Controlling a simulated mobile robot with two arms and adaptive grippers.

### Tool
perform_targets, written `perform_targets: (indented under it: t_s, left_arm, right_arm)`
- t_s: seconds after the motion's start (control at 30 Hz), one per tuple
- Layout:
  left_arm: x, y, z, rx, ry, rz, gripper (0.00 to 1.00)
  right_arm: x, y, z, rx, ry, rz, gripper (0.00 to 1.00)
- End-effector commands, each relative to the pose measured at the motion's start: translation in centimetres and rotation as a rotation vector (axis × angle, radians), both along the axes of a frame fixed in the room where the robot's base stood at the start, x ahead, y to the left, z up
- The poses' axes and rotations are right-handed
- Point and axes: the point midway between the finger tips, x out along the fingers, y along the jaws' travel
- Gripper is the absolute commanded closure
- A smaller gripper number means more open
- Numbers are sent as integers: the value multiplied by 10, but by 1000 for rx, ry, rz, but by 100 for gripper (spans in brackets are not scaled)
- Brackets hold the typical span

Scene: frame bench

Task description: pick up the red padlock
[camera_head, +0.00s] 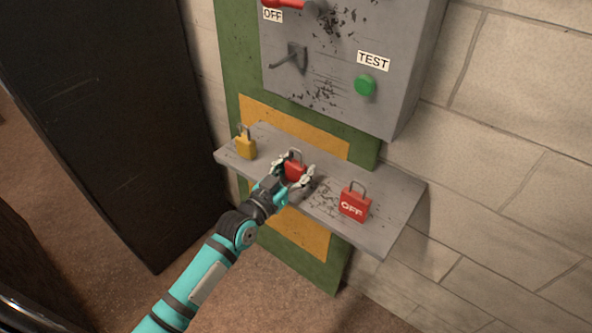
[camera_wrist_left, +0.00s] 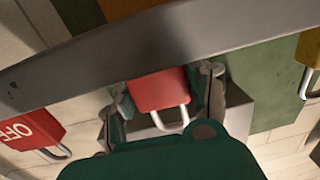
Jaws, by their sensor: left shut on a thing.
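A plain red padlock (camera_head: 296,169) with a grey shackle is at the middle of the grey shelf. It also shows in the wrist view (camera_wrist_left: 158,88), between the two fingers. My left gripper (camera_head: 292,173) is shut on its body, one finger on each side; the wrist view shows both fingers (camera_wrist_left: 164,92) against it. Whether the padlock touches the shelf is hard to tell. A second red padlock (camera_head: 355,202), marked OFF, stands to the right on the shelf and shows at the left of the wrist view (camera_wrist_left: 28,130). My right gripper is not in view.
A yellow padlock (camera_head: 245,146) stands at the left end of the shelf (camera_head: 392,200). Above is a grey box (camera_head: 330,90) with a red lever (camera_head: 285,4), a bracket and a green TEST button (camera_head: 365,85). A dark cabinet (camera_head: 100,110) stands at the left.

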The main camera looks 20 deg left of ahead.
Motion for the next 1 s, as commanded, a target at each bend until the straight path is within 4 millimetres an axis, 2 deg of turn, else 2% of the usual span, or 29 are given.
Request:
perform_targets:
  t_s: [0.03, 0.17, 0.53, 0.67, 0.8, 0.83, 1.0]
  left_arm:
    - [0, 0, 0, 0, 0, 0, 77]
    - [0, 0, 1, -1, -3, 0, 92]
    - [0, 0, 8, -2, -6, 0, 92]
    - [0, 0, 21, -2, -6, 1, 92]
    - [0, 0, 42, -2, -8, 1, 92]
    - [-8, 3, 36, 1, 0, 1, 92]
    - [-46, 14, 39, 2, 0, 0, 92]
  right_arm:
    - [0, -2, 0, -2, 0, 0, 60]
    - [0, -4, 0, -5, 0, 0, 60]
    - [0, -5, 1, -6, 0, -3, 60]
    - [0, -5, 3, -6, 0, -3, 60]
    - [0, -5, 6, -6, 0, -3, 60]
    - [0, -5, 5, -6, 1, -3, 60]
    - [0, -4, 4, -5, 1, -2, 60]
